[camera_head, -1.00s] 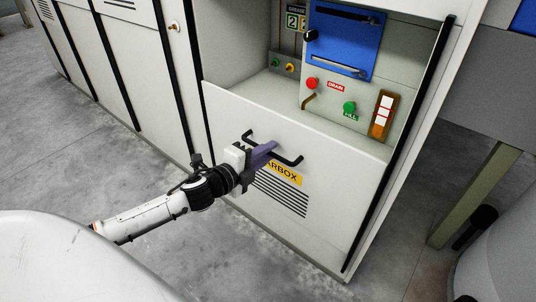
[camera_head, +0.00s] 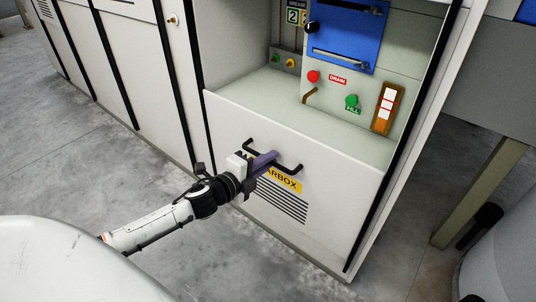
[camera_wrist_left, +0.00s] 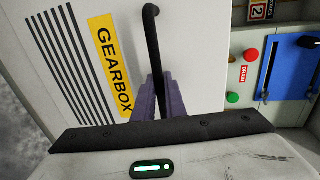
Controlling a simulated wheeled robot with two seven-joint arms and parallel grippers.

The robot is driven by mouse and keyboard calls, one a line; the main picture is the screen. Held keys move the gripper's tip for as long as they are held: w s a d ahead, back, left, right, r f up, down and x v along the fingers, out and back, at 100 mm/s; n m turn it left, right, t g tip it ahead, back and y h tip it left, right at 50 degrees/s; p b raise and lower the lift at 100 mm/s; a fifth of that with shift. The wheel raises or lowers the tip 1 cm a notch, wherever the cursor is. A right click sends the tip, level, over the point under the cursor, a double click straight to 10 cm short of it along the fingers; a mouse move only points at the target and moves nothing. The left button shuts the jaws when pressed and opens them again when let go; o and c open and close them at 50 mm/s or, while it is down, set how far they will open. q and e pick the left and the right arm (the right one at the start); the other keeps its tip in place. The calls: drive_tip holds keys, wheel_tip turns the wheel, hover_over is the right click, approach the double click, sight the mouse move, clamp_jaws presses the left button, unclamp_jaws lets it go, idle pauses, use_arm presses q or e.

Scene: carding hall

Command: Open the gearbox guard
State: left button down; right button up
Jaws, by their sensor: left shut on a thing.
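The gearbox guard (camera_head: 330,180) is a pale panel with a yellow GEARBOX label (camera_head: 284,180) and dark vent slots on its front. Its top edge stands below the controls, leaving the recess above it open to view. A black bar handle (camera_head: 287,168) crosses the guard above the label. My left gripper (camera_head: 264,161) has its purple fingers shut on this handle. In the left wrist view the fingers (camera_wrist_left: 159,98) sit on both sides of the handle bar (camera_wrist_left: 152,40), with the label beside them. My right gripper is in neither view.
The recess holds a blue panel (camera_head: 345,38), a red button (camera_head: 313,77) by a DRAIN label, a green button (camera_head: 351,101) and an orange-framed gauge (camera_head: 387,108). Black rails edge the bay. Grey floor (camera_head: 70,170) is clear at left; a post (camera_head: 480,195) stands right.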

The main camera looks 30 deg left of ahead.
use_arm(q)
wheel_tip(320, 180, down, 4)
drive_tip(key=shift+f, duration=0.25)
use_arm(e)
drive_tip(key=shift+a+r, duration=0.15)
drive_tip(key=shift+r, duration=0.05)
use_arm(q)
drive_tip(key=c, duration=2.1)
unclamp_jaws()
drive_tip(key=shift+r, duration=0.1)
